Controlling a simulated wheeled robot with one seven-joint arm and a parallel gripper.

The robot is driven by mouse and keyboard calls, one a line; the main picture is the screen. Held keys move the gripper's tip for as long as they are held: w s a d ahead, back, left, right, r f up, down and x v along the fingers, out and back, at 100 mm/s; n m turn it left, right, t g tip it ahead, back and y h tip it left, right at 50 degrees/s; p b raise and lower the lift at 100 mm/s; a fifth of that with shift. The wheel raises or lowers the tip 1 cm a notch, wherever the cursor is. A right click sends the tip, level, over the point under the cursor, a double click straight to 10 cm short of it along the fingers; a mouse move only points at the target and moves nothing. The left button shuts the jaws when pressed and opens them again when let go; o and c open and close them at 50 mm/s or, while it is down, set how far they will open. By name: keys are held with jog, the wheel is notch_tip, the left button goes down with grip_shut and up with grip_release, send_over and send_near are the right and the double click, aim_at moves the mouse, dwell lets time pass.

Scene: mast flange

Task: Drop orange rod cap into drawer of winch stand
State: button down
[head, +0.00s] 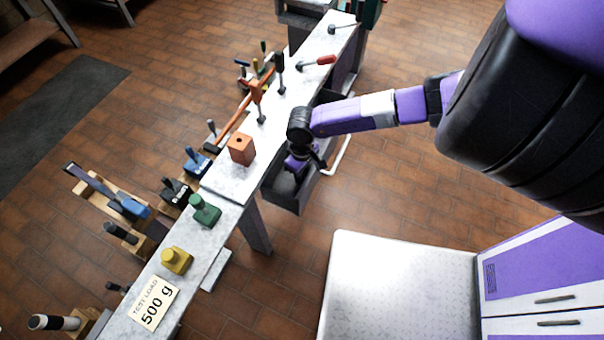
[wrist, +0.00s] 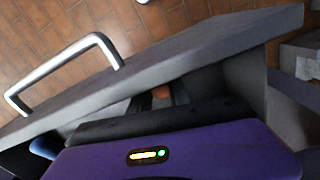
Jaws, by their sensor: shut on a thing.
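The winch stand's grey drawer (head: 282,195) is pulled open below the white bench top. My gripper (head: 299,172) reaches down into the drawer opening, close behind its front panel. In the wrist view the drawer's front panel (wrist: 200,58) and silver handle (wrist: 70,62) lie just beyond my gripper (wrist: 160,100). A small orange patch, the rod cap (wrist: 161,91), shows between the dark fingers, which are shut on it. Most of the cap is hidden by my gripper, and in the head view it is hidden too. I cannot tell whether it touches the drawer floor.
An orange-brown block with a hole (head: 241,151) stands on the bench top (head: 228,182). A green weight (head: 205,211), a yellow weight (head: 176,261) and a "500 g" card (head: 154,303) sit nearer. A red-handled lever (head: 320,61) is farther back.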

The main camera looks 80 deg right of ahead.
jog(key=shift+f+b, duration=0.35)
jog(key=shift+f, duration=0.3)
jog(key=c, duration=1.2)
grip_release()
notch_tip(320, 180, up, 13)
jog(key=p, duration=0.2)
jog(key=shift+r, duration=0.15)
